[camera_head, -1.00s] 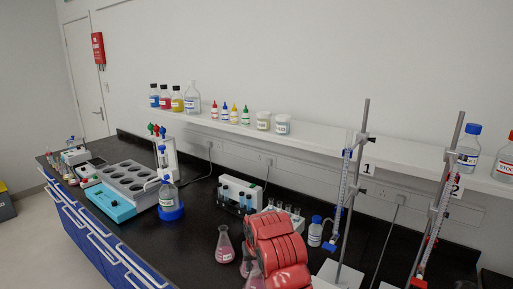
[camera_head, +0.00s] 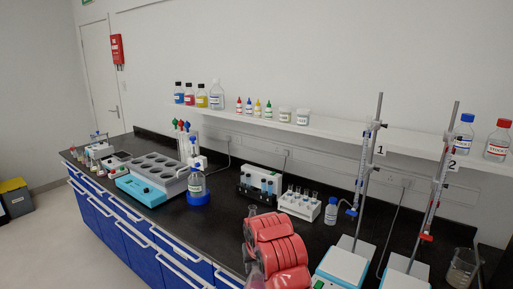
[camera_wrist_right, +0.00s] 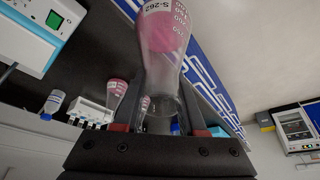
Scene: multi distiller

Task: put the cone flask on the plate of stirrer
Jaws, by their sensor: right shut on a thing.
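My right gripper (camera_wrist_right: 163,112) is shut on the neck of a cone flask (camera_wrist_right: 163,35) with pink liquid and the label S-262, as the right wrist view shows. In the head view my red right arm hides the fingers, and part of a flask shows at its lower left edge. The held flask is apart from both. My left gripper is not in view.
Another flask (camera_head: 252,210) shows just behind my arm. A white test tube rack (camera_head: 300,206) and a small blue-capped bottle (camera_head: 331,211) stand behind the stirrers. Burette stands rise over the plates. A beaker (camera_head: 462,267) stands at the right.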

